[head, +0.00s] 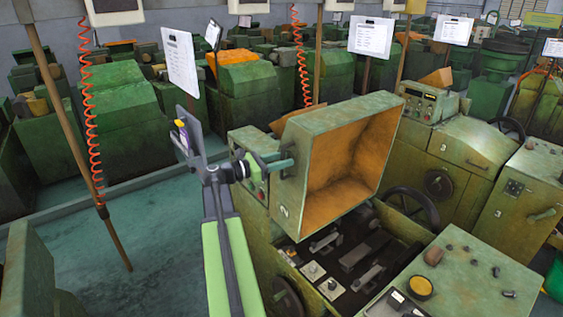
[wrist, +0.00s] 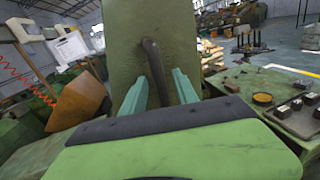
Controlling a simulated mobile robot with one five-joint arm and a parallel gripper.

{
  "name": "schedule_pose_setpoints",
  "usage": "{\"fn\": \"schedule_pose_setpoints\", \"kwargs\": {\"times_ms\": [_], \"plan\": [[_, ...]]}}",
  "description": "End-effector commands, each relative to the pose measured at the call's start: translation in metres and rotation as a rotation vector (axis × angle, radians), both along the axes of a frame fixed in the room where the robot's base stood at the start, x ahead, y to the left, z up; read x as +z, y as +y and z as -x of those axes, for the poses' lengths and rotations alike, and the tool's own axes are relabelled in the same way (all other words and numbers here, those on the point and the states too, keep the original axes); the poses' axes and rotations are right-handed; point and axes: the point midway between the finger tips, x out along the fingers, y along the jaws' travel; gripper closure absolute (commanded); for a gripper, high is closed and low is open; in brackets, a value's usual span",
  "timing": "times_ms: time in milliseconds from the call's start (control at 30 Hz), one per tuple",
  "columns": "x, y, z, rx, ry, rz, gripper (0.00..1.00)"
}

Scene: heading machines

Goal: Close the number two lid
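The number two lid (head: 295,170) stands raised on its machine in the head view, with a small white "2" on its edge and an orange inside facing right. Its green outer face (wrist: 125,40) fills the upper middle of the wrist view. A dark bar handle (wrist: 152,70) runs down that face. My gripper (wrist: 160,92) has its two teal fingers spread apart, with the handle between them and gaps showing beside it.
Under the lid is an open machine bay (head: 345,262) with metal parts. A post (head: 75,130) with a red coiled hose stands left. Open floor (head: 150,240) lies left of my arm.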

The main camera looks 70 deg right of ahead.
Motion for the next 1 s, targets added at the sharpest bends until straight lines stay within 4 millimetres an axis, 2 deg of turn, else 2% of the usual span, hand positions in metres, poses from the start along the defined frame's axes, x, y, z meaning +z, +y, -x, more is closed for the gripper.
{"fn": "schedule_pose_setpoints", "kwargs": {"times_ms": [33, 267, 1000], "plan": [[0.0000, 0.0001, 0.0001, 0.000, 0.000, 0.000, 0.70], [0.0000, 0.0000, 0.0001, 0.000, 0.000, 0.000, 1.00], [0.0008, -0.0009, 0.0001, 0.001, 0.002, 0.002, 1.00]]}}
